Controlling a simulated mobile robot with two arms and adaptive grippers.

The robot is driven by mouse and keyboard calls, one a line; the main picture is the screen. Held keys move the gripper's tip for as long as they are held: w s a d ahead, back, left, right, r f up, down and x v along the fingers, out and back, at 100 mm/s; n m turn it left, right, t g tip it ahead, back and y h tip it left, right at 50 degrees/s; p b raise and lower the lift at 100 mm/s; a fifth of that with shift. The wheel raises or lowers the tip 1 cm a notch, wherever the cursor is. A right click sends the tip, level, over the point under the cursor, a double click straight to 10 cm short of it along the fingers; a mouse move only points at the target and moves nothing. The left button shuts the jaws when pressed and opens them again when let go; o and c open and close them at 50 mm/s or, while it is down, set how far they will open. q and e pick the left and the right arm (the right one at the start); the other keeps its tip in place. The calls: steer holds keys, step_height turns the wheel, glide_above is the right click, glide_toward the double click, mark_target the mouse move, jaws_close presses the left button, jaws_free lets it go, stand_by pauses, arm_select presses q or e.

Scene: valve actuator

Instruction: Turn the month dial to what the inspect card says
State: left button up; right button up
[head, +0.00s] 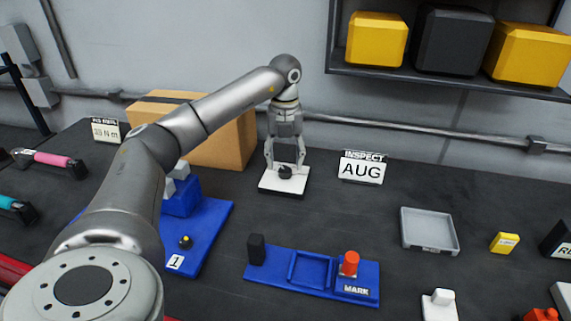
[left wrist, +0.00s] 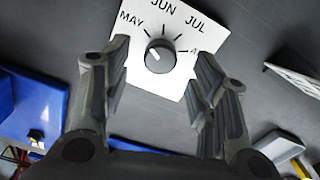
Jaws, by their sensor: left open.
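The month dial is a dark round knob (head: 285,172) on a white plate (head: 270,183) at the back of the table. In the left wrist view, the knob (left wrist: 159,56) sits on the plate (left wrist: 185,20) marked MAY, JUN, JUL and a partly hidden label starting with A. A light mark shows on the knob's upper-left side, toward MAY. The inspect card (head: 362,168) stands right of the dial and reads AUG. My left gripper (head: 285,165) points down over the dial, open, its fingers on either side of the knob and apart from it. My right gripper is out of view.
A cardboard box (head: 230,140) stands behind my left arm. A blue fixture (head: 265,262) with a red button (head: 349,262) lies in front. A grey tray (head: 429,232) is at the right. A shelf with yellow and black bins (head: 453,40) hangs above.

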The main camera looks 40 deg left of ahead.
mark_target(285, 169)
arm_select(q)
steer(key=shift+f, duration=1.7)
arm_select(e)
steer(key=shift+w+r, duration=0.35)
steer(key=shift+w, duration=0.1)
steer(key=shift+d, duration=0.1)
arm_select(q)
steer(key=c, duration=1)
